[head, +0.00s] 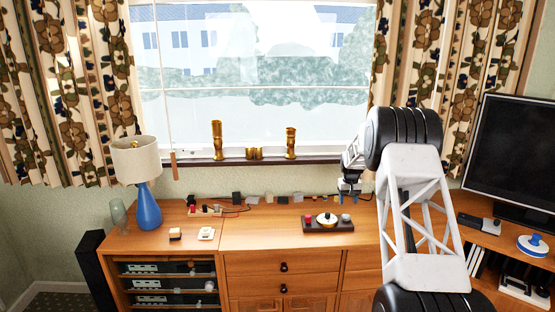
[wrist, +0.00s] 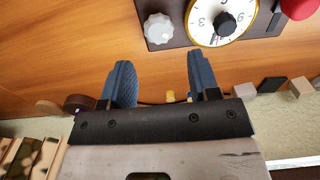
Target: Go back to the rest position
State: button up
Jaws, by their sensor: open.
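My gripper (head: 349,187) hangs above the back right of the wooden sideboard in the head view, at the end of my raised white arm. In the wrist view my gripper (wrist: 160,68) shows two blue fingers spread apart with nothing between them. A dark control box (head: 328,226) lies on the sideboard, to the left of and nearer than my gripper in the head view. It has a round white dial, a red button and a pale knob. In the wrist view the box (wrist: 180,32) is beyond the fingertips, apart from them.
A blue lamp (head: 148,208) stands at the sideboard's left. Small blocks and a cable line its back edge. Brass pieces (head: 217,140) stand on the windowsill. A television (head: 512,150) is at the right. The sideboard top (head: 255,235) has bare room in front of the blocks.

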jog(key=s+a+r+t, duration=0.1)
jog(key=s+a+r, duration=0.4)
jog(key=s+r, duration=0.7)
jog(key=s+a+r, duration=0.6)
jog(key=s+r, duration=0.6)
jog(key=s, duration=0.1)
jog(key=s+a+r, duration=0.2)
jog(key=s+r, duration=0.1)
jog(key=s, duration=0.7)
jog(key=s+a+r, duration=0.3)
jog(key=s, duration=0.6)
jog(key=s+a+f, duration=0.2)
jog(key=s+f, duration=0.1)
jog(key=s, duration=1.3)
jog(key=s+a+f+t, duration=0.1)
jog(key=s+a+f, duration=0.1)
jog(key=s, duration=1.3)
jog(key=shift+s+f+t, duration=0.3)
jog(key=shift+s+f, duration=0.05)
jog(key=shift+f, duration=0.1)
